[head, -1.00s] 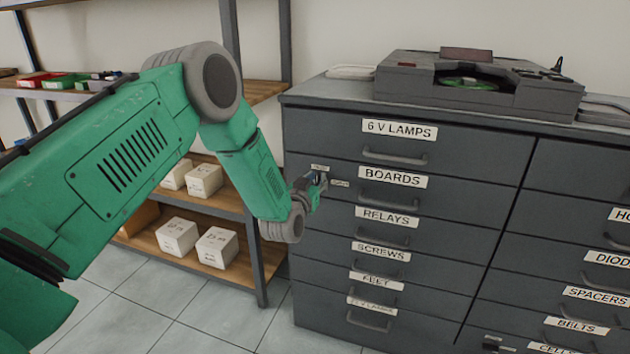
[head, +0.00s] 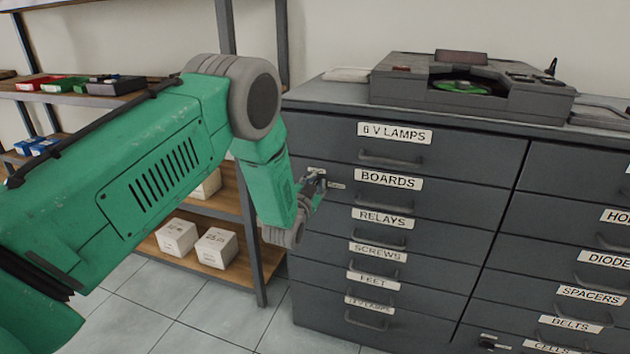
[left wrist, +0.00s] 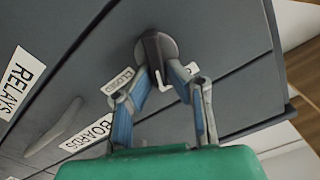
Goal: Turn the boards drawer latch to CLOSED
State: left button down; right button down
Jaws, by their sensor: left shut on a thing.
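The boards drawer (head: 440,197), with its white BOARDS label (head: 388,180), is shut in the grey cabinet. Its dark latch (left wrist: 154,60) sits on a round base at the drawer's left end. My left gripper (head: 314,184) is at the latch. In the left wrist view, its two blue-grey fingers (left wrist: 158,88) are closed on the latch lever from both sides. The lever points down in that view, between the CLOSED tag (left wrist: 118,81) at left and another tag at right, partly hidden by a finger. My right gripper is not in view.
A turntable-like unit (head: 470,90) stands on the cabinet top. Drawers with bar handles, such as the relays drawer (head: 380,240), lie below. A shelf rack (head: 255,240) with white boxes (head: 215,248) stands close at left, behind my arm. The floor in front is clear.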

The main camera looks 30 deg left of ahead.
pick_arm(q)
jog(key=shift+w+d+f+m+b, duration=0.1)
jog(key=shift+d+f+m+b, duration=0.2)
jog(key=shift+m, duration=1.85)
jog(key=shift+s+d+f+m+b, duration=0.1)
jog(key=shift+d+f+m+b, duration=0.25)
jog(key=shift+m, duration=1.75)
jog(key=shift+w+d+f+m+b, duration=0.15)
jog(key=shift+f+m+b, duration=0.25)
jog(key=shift+m, duration=1.75)
jog(key=c, duration=1.6)
grip_release()
jog(key=shift+r, duration=0.15)
